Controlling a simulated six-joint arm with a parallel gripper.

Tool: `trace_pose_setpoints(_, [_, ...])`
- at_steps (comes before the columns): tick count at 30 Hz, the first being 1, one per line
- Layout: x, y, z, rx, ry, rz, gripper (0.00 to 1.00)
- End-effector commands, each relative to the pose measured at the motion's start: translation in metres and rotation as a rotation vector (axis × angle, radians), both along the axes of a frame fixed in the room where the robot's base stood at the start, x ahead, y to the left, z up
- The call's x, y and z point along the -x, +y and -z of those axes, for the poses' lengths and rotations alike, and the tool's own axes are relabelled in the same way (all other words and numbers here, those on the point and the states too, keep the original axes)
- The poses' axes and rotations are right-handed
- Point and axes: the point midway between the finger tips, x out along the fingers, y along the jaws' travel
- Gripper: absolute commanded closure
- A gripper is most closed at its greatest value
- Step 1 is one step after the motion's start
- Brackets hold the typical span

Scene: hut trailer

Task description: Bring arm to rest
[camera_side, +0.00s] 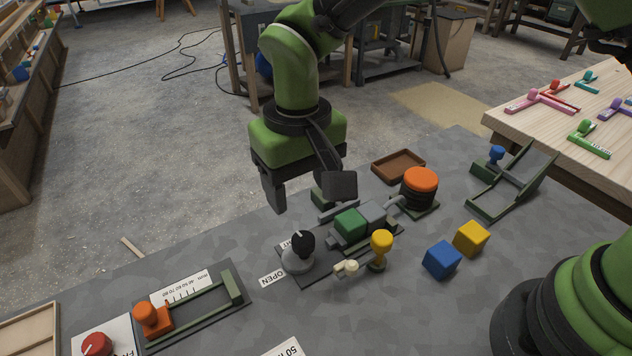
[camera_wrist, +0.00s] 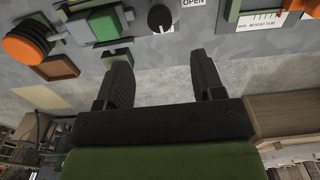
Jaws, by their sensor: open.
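My gripper (camera_side: 306,192) hangs from the green arm above the far edge of the grey table (camera_side: 420,310) in the side view. Its two dark fingers are spread apart with nothing between them. In the wrist view my gripper (camera_wrist: 165,75) also shows open and empty, its fingers extending over the table's edge and the floor. A black-topped knob (camera_side: 302,243) on a grey base stands on the table near the "OPEN" label (camera_side: 272,279), in front of my gripper and apart from it.
Around the knob are a green block (camera_side: 350,223), a yellow knob (camera_side: 381,243), an orange-topped button (camera_side: 420,182) and a brown tray (camera_side: 398,165). Blue (camera_side: 441,260) and yellow (camera_side: 471,238) cubes lie right. A slider fixture (camera_side: 195,312) is left.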

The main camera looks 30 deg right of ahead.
Motion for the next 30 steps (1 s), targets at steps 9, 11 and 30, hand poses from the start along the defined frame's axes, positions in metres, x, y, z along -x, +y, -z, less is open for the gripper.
trace_pose_setpoints(9, [0.000, -0.026, -0.045, -0.056, -0.055, 0.050, 0.38])
trace_pose_setpoints(11, [0.004, -0.041, -0.068, -0.085, -0.086, 0.076, 0.38])
trace_pose_setpoints(30, [0.148, -0.171, -0.177, -0.281, -0.517, 0.332, 0.38])
